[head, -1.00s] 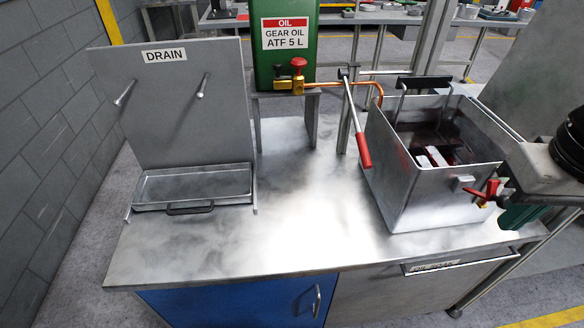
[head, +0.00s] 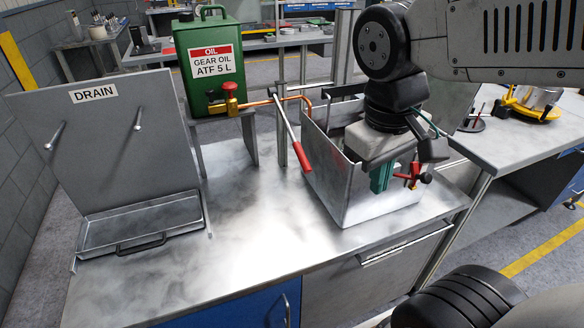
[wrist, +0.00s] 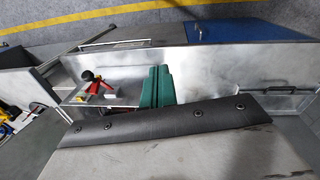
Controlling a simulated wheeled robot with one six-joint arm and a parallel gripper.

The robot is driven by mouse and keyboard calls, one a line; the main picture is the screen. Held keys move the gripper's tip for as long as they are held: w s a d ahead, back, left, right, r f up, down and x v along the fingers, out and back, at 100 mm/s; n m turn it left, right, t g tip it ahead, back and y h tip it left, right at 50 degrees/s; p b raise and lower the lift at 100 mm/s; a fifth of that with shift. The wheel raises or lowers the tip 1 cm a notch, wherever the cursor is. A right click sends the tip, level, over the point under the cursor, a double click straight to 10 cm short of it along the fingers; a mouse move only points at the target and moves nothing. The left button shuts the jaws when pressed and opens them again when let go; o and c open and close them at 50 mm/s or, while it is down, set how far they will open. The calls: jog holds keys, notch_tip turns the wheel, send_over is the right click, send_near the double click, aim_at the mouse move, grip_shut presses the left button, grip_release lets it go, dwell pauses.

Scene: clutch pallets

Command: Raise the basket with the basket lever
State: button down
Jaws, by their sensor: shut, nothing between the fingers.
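The basket lever (head: 291,134) is a metal rod with a red grip, slanting down from its pivot on a post to the left of the open metal tank (head: 333,190). The basket's dark upper bracket (head: 345,92) shows at the tank's back edge. The rest of the basket is hidden behind the tank wall and my arm. My gripper (head: 380,178) has green fingers, pointing down, shut and empty. It is in front of the tank's right part, well right of the lever and apart from it. The fingers also show in the wrist view (wrist: 155,88); the lever's red grip is not recognisable there.
A green oil can (head: 209,90) with a red tap stands behind left. A drain tray (head: 140,226) lies left. The bench middle is clear.

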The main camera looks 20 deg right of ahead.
jog(key=w+a+f+n+h, duration=0.3)
jog(key=w+a+f+n, duration=0.1)
jog(key=w, duration=0.4)
jog(key=w+a+f+n+t+h, duration=0.1)
jog(key=w+a+f+n+h, duration=0.3)
jog(key=w, duration=0.5)
jog(key=w+a+f+n+t+h, duration=0.1)
jog(key=w+a+f+n+h, duration=0.3)
jog(key=w+a+f+n, duration=0.1)
jog(key=w+f+n, duration=0.1)
jog(key=w+f, duration=0.1)
jog(key=w, duration=0.1)
jog(key=shift+w+a, duration=0.2)
jog(key=shift+w, duration=0.1)
jog(key=x, duration=1)
jog(key=shift+s+d+r, duration=0.1)
jog(key=shift+s+r, duration=0.1)
jog(key=shift+r, duration=0.4)
jog(key=shift+s+d+r, duration=0.15)
jog(key=shift+s+r, duration=0.05)
jog(key=shift+r, duration=0.45)
jog(key=shift+s+d+r, duration=0.1)
jog(key=shift+s+r, duration=0.15)
jog(key=shift+r, duration=0.35)
jog(key=shift+r, duration=0.1)
